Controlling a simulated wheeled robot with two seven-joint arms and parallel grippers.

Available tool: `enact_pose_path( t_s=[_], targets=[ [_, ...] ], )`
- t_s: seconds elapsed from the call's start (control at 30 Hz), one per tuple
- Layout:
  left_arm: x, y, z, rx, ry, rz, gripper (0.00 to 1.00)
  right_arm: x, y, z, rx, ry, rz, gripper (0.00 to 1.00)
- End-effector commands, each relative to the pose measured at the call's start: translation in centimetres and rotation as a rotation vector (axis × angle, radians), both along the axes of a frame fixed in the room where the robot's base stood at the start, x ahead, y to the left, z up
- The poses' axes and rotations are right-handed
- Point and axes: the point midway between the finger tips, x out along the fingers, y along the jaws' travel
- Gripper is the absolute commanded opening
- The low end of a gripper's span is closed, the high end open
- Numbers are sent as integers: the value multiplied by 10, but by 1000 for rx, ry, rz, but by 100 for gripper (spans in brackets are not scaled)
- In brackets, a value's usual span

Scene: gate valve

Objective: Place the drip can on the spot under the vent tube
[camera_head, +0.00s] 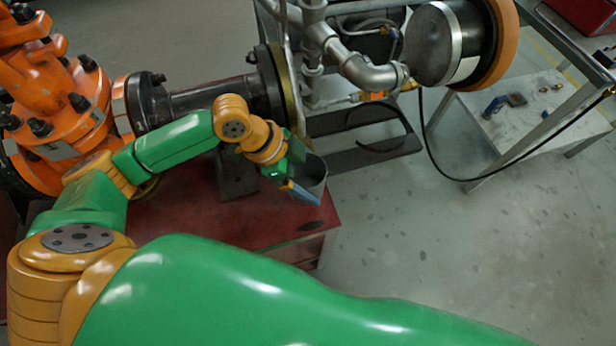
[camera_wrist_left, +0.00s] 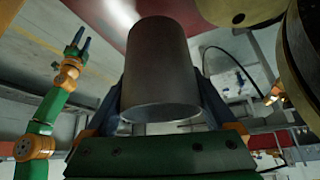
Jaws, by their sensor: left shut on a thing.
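The drip can (camera_head: 313,170) is a plain dark grey cylinder. It is held near the right edge of the red stand and also fills the middle of the left wrist view (camera_wrist_left: 160,70). My left gripper (camera_head: 300,188) is shut on it, with a finger on each side of the can in the left wrist view. A dark oval spot (camera_head: 312,226) lies on the red top, just below the can in the head view. I cannot tell the gap under the can. I cannot single out the vent tube. My right gripper (camera_wrist_left: 78,42) shows small in the left wrist view, fingers apart.
The red stand (camera_head: 165,218) is mostly bare on top. A flanged pipe (camera_head: 210,97) and orange valve body (camera_head: 60,120) are behind and left of my left arm. Grey piping (camera_head: 370,73) and a black hose (camera_head: 432,150) are behind right. A steel table (camera_head: 540,110) stands farther right.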

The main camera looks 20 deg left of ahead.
Motion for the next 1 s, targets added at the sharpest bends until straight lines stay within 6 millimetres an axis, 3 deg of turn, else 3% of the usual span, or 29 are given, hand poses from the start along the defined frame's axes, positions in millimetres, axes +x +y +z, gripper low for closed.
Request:
enact_pose_path(
  t_s=[0.17,0.4,0.67,0.7,1.0],
  targets=[
    [15,10,-1,0,2,-1,30,0,4,-1,6,0,-2,50],
    [15,11,-37,2,2,-2,30,0,5,-6,8,0,-2,50],
    [15,11,-38,2,1,-3,30,0,5,-6,7,0,-1,50],
    [15,11,-38,2,1,-4,98,0,4,-5,7,0,-1,50],
    [15,11,-34,2,1,-4,100,0,2,-4,4,0,0,50]
  ],
)
